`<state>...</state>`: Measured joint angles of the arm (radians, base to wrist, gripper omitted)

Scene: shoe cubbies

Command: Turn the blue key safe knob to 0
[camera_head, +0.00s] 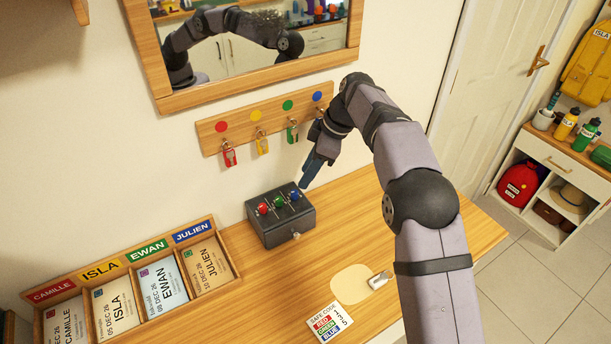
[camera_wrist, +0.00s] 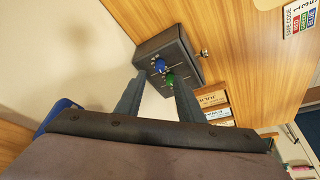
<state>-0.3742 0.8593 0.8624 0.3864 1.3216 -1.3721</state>
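The dark grey key safe (camera_head: 283,220) sits on the wooden table against the wall. Its top bears a red knob (camera_head: 262,208), a green knob (camera_head: 279,202) and a blue knob (camera_head: 294,195); the blue one is rightmost. My gripper (camera_head: 306,184) is just above and right of the blue knob. In the wrist view, my gripper's two fingers (camera_wrist: 158,78) are spread apart and point at the safe (camera_wrist: 178,48). The blue knob (camera_wrist: 160,65) and green knob (camera_wrist: 171,81) show between them, and the red one is hidden. The knob settings are too small to read.
A key rack (camera_head: 265,118) hangs on the wall behind my gripper, below a mirror (camera_head: 255,50). A name-labelled card tray (camera_head: 135,290) stands on the left. A safe code card (camera_head: 330,321) and a small metal object (camera_head: 380,280) lie in front. The table between is clear.

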